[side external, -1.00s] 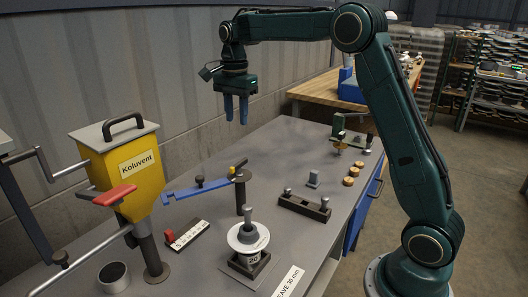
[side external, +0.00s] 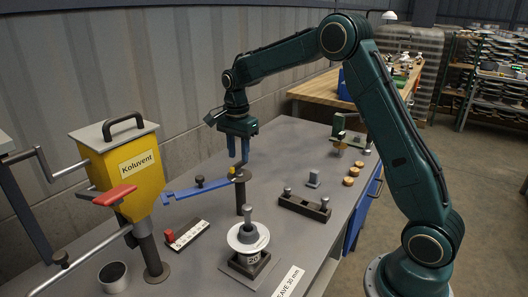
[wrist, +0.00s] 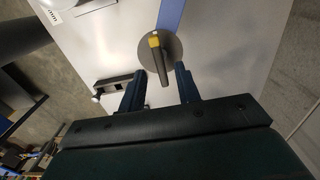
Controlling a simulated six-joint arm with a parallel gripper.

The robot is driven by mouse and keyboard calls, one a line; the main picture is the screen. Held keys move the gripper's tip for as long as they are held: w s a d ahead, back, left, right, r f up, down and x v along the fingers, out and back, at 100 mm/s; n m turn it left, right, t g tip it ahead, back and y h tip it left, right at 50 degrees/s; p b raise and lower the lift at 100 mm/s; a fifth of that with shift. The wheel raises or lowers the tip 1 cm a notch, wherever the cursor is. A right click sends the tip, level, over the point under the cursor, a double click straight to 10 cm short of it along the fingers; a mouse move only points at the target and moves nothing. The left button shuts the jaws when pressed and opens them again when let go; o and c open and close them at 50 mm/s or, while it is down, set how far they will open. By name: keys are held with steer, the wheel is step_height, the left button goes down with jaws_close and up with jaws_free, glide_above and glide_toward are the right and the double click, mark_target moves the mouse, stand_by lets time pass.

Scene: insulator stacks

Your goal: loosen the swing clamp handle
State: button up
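The swing clamp has a blue arm (side external: 188,193) on a dark post (side external: 240,198). Its handle is a dark lever with a yellow end (side external: 232,170) on top of the post's disc. In the wrist view the handle (wrist: 159,62) points down from the disc toward the space between my fingers. My gripper (side external: 238,158) points down just above the post top. In the wrist view it is open, one finger on each side of the handle's dark end with gaps on both sides. In the side view my fingers partly hide the handle.
A white insulator disc stack (side external: 247,237) stands just in front of the post. A yellow Koluvent hopper (side external: 122,165) is at the left. A dark block with pins (side external: 304,207) and several brass pieces (side external: 352,171) lie to the right. The bench (side external: 280,150) is clear behind the clamp.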

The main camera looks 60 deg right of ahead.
mark_target(239, 169)
steer(key=shift+f, duration=1.3)
jaws_close()
